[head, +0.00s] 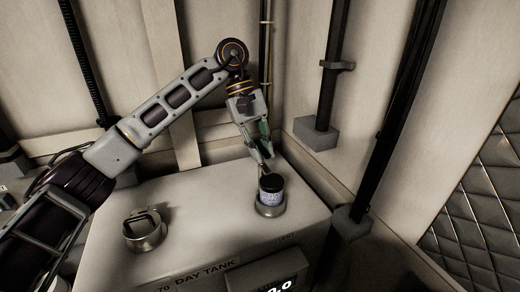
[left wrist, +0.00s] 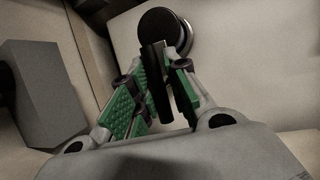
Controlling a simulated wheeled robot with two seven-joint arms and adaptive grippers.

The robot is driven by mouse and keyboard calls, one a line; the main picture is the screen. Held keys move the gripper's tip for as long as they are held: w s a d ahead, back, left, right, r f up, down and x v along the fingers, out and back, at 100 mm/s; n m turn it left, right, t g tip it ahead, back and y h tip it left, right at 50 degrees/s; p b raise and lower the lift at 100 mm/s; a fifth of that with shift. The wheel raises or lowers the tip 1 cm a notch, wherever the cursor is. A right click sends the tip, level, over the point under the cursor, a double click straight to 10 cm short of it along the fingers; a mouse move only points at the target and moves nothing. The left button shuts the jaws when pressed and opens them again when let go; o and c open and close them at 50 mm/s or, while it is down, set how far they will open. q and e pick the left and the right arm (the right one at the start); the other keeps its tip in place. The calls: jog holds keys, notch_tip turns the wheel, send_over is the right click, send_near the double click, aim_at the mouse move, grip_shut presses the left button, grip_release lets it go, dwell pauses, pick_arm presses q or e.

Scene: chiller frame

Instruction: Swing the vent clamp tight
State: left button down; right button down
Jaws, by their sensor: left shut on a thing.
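My left gripper (head: 265,160) reaches down to the vent fitting at the right of the tank top. In the left wrist view its green-padded fingers (left wrist: 165,88) are closed on a dark, narrow bar (left wrist: 154,75), which looks like the vent clamp's lever. The bar's far end lies against a round black cap (left wrist: 160,28). In the head view the black-topped canister (head: 271,193) stands upright in a metal collar (head: 270,209). The fingers hide where the bar joins the clamp, so I cannot tell how tight it sits. My right gripper is not in view.
The day tank (head: 205,215) has a second metal collar (head: 144,232) with a dark bracket at its left. Dark vertical pipes (head: 330,85) and a grey block (head: 315,133) stand behind and right. The tank top between the collars is clear.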

pick_arm(q)
jog(key=shift+d, duration=0.1)
dwell(0.3)
jog(key=c, duration=1.7)
grip_release()
jog(key=shift+o, duration=1.2)
jog(key=shift+w+d, duration=0.15)
jog(key=shift+d, duration=0.05)
jog(key=shift+a, duration=0.2)
jog(key=v, duration=1.1)
jog(key=shift+r, duration=0.4)
jog(key=shift+w, duration=0.1)
